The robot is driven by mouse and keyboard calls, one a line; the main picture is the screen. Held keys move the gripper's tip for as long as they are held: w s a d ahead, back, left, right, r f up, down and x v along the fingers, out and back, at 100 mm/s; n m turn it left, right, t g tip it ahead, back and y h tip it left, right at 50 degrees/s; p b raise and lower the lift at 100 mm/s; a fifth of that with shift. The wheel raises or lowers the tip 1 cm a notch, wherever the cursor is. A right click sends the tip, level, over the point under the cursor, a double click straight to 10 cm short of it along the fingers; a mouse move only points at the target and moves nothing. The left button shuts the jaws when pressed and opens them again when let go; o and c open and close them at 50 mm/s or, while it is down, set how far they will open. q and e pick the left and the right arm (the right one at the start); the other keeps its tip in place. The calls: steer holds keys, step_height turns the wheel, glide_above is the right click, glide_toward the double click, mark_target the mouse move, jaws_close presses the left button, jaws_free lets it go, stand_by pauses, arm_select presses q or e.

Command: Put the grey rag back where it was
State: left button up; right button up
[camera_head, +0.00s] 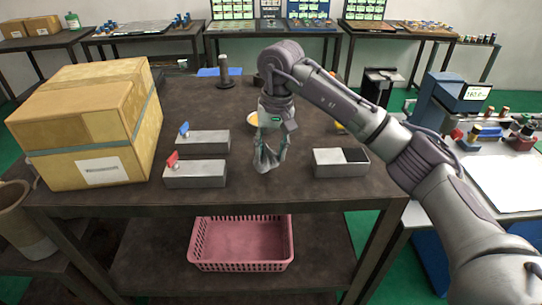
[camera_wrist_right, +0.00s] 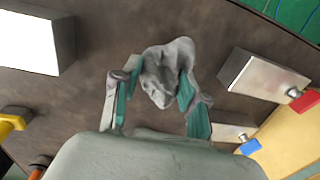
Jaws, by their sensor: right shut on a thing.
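The grey rag (camera_head: 267,159) hangs crumpled below my right gripper (camera_head: 270,148) in the head view, over the middle of the dark table. In the right wrist view the same rag (camera_wrist_right: 166,72) is bunched between the two fingers of the right gripper (camera_wrist_right: 157,98), which is shut on it. Whether the rag's lower end touches the tabletop, I cannot tell. My left gripper is not in view.
On the table (camera_head: 290,190), two grey blocks with a blue tab (camera_head: 203,141) and a red tab (camera_head: 195,173) lie left of the rag. A large carton (camera_head: 90,120) fills the left end. A pink basket (camera_head: 241,265) sits below.

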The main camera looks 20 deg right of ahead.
mark_target(272, 157)
step_height(272, 157, down, 3)
steer(key=shift+d+f+p, duration=0.1)
steer(key=shift+f+p, duration=0.05)
steer(key=shift+p, duration=0.55)
steer(key=shift+f, duration=0.1)
steer(key=shift+f, duration=0.1)
steer(key=o, duration=1)
